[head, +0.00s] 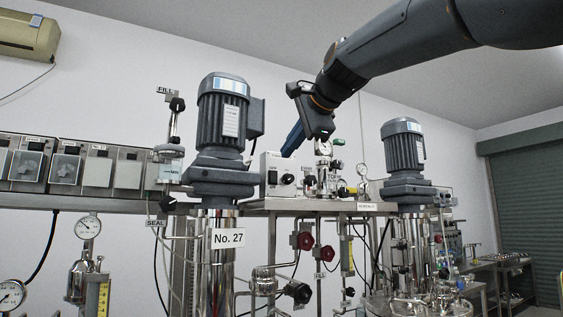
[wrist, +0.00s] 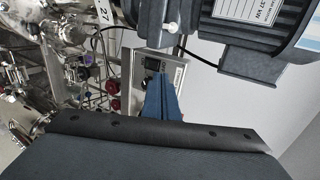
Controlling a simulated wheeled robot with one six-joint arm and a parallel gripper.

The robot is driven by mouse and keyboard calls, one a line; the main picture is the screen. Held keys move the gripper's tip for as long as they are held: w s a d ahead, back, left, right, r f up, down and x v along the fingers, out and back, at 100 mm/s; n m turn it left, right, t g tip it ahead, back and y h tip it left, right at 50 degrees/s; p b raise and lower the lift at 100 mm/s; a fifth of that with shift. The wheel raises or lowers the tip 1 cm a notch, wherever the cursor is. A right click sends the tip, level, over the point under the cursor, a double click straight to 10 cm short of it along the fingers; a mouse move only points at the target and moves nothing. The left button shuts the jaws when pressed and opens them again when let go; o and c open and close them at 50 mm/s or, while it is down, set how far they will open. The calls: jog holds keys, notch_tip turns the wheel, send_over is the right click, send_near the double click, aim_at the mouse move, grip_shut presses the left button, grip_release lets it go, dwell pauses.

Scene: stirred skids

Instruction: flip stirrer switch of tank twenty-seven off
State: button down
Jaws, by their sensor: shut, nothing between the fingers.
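The stirrer motor (head: 222,118) of tank twenty-seven stands upright above the label "No. 27" (head: 228,239). A pale control box (head: 270,161) is just right of this motor, with a round dark knob (head: 288,180) and a small dark switch-like part (head: 272,178) on its front. My gripper (head: 287,153) is shut and empty, its blue fingers pointing down at the box's upper part. In the wrist view, the fingers (wrist: 159,79) overlap the box (wrist: 176,74) and hide part of its front. I cannot tell whether they touch it, or which way the switch sits.
A second motor (head: 403,145) stands to the right. Red handwheels (head: 306,241), gauges and pipes sit below the box. A row of grey wall boxes (head: 97,165) is at the left. The large motor (wrist: 258,30) is close beside my gripper in the wrist view.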

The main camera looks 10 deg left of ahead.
jog(key=s+d+r+b, duration=0.1)
jog(key=s+d+r, duration=0.2)
jog(key=s+r, duration=0.1)
jog(key=shift+s+d+r, duration=0.15)
jog(key=shift+s+r, duration=0.1)
jog(key=shift+s, duration=0.1)
dwell(0.3)
